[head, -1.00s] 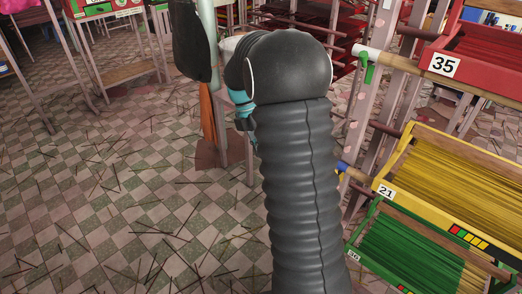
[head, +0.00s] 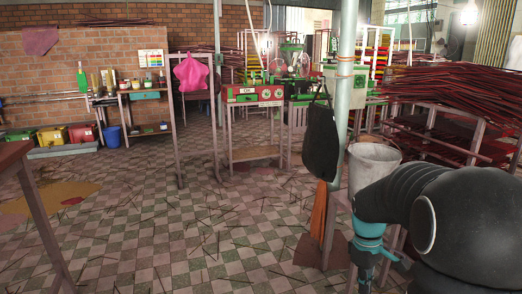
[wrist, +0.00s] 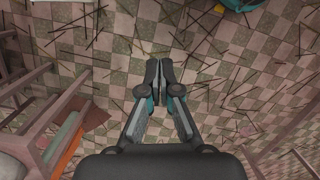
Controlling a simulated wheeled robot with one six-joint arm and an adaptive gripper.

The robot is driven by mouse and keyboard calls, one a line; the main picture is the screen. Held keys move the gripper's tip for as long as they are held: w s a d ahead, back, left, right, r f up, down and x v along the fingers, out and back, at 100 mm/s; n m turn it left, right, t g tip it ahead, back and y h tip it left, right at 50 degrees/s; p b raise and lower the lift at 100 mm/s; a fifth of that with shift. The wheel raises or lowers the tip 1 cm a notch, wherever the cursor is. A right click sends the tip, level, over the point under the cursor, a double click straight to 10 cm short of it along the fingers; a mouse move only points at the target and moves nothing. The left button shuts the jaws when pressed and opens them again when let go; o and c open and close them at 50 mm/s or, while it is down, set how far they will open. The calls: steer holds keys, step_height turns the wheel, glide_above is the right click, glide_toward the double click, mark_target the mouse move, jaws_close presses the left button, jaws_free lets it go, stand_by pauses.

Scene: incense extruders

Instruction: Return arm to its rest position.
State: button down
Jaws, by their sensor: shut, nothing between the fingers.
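My gripper shows in the wrist view (wrist: 157,82), with its two fingers together and nothing between them. It points down over the checkered tile floor (wrist: 120,60). In the head view my arm is folded at the lower right, its dark upper links close to the camera. The teal wrist part (head: 368,245) hangs downward there, and the fingertips are not clearly seen in that view.
A pale post (head: 343,90) with a hanging black bag (head: 321,140) and a white bucket (head: 373,165) stand beside my arm. Racks of red sticks (head: 450,90) are behind it. Incense sticks litter the open floor (head: 200,225) at left and centre.

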steer(key=s+a+r+m+t, duration=0.3)
steer(key=s+a+r, duration=0.2)
steer(key=s, duration=0.4)
steer(key=s+a+r+m+t, duration=0.4)
steer(key=s+r, duration=0.3)
steer(key=s, duration=0.3)
steer(key=shift+s+a+y, duration=0.2)
steer(key=shift+a+y, duration=0.2)
steer(key=shift+a, duration=0.4)
